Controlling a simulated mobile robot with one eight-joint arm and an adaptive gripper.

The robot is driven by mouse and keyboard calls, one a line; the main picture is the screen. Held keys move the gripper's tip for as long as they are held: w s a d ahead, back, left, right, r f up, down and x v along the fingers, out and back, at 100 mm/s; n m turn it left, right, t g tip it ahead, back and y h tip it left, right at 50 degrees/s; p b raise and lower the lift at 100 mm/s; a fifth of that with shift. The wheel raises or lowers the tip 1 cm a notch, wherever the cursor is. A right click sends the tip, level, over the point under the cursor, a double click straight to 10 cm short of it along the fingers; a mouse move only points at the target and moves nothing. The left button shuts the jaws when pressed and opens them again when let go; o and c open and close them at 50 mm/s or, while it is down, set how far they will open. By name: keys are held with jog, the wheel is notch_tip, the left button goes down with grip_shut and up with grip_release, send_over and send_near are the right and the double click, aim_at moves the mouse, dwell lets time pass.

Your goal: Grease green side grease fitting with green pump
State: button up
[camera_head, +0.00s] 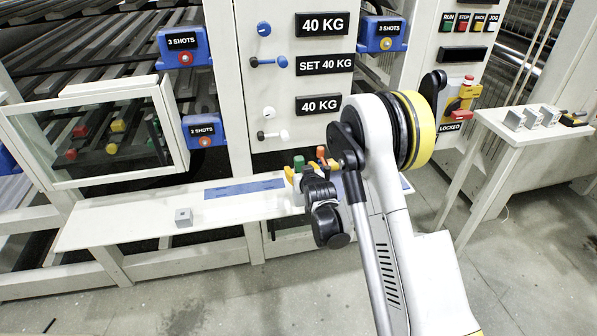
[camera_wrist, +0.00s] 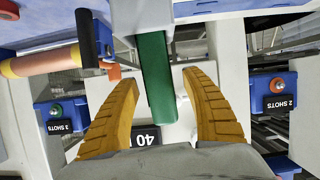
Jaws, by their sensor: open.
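The green pump (camera_head: 298,163) stands among other pumps on the pale shelf by the panel. In the wrist view its green body (camera_wrist: 157,80) lies between the two yellow fingers of my gripper (camera_wrist: 160,85). My gripper is open, with gaps at both sides of the pump. In the head view my arm hides much of my gripper.
An orange pump (camera_head: 320,153) stands close beside the green one. A grey cube (camera_head: 183,217) sits on the shelf. The framed window (camera_head: 95,135) juts out at the left. A white side table (camera_head: 510,125) with several grey blocks stands right. Floor in front is clear.

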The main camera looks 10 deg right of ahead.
jog(key=shift+s+r, duration=0.15)
jog(key=shift+s, duration=0.15)
grip_shut()
notch_tip(320, 180, up, 10)
jog(key=p, duration=0.4)
jog(key=shift+p, duration=0.35)
jog(key=c, duration=1)
grip_release()
grip_shut()
